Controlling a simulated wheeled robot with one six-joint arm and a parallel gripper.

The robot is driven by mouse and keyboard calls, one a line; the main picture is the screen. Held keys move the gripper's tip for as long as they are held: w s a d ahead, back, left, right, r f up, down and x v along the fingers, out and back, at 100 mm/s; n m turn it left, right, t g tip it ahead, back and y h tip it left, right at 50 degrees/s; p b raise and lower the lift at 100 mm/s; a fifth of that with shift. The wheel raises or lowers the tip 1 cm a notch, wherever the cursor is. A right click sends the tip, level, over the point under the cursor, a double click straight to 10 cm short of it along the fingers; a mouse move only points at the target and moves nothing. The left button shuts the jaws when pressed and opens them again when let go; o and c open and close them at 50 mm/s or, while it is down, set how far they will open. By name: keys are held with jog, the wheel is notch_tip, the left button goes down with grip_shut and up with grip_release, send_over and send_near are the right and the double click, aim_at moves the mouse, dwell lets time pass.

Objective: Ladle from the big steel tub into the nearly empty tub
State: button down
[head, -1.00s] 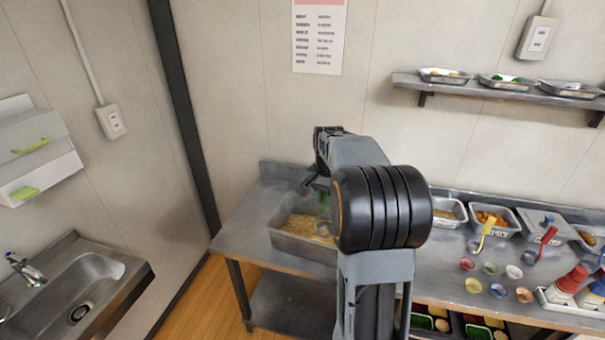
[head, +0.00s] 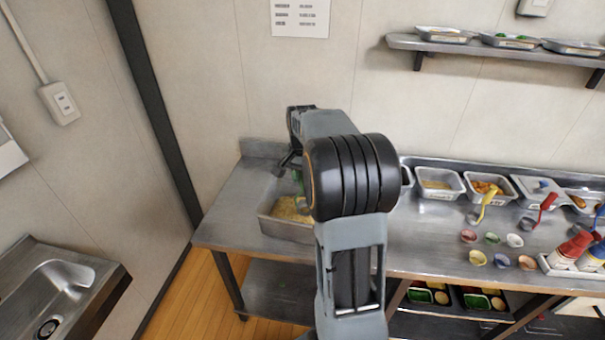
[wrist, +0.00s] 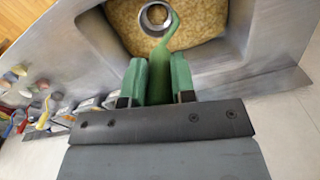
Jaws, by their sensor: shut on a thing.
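The big steel tub (head: 283,228) stands at the left end of the steel counter, with yellow-tan grainy food in it. In the wrist view, my gripper (wrist: 160,82) is shut on the upright green handle of the ladle (wrist: 162,62). The ladle's steel bowl (wrist: 155,16) is over or in the food inside the big tub (wrist: 240,55); I cannot tell how deep. In the head view, my arm hides part of the tub and most of the gripper. A smaller tub (head: 440,197) right of my arm holds a shallow tan layer; it may be the nearly empty one.
Another small tub (head: 406,180) is partly hidden by my arm. A tub of orange food (head: 489,198) stands farther right, with a yellow-handled utensil (head: 486,195). Small cups, bottles (head: 575,245) and a wall shelf (head: 480,45) are at right. A sink (head: 60,290) is at left.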

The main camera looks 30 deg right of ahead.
aim_at(303, 207)
notch_tip(303, 207, down, 10)
jog(key=b, duration=0.6)
jog(key=shift+f, duration=0.25)
jog(key=shift+r, duration=0.1)
dwell(1.1)
notch_tip(303, 207, up, 15)
jog(key=p, duration=1.2)
jog(key=shift+r, duration=0.2)
jog(key=shift+f, duration=0.1)
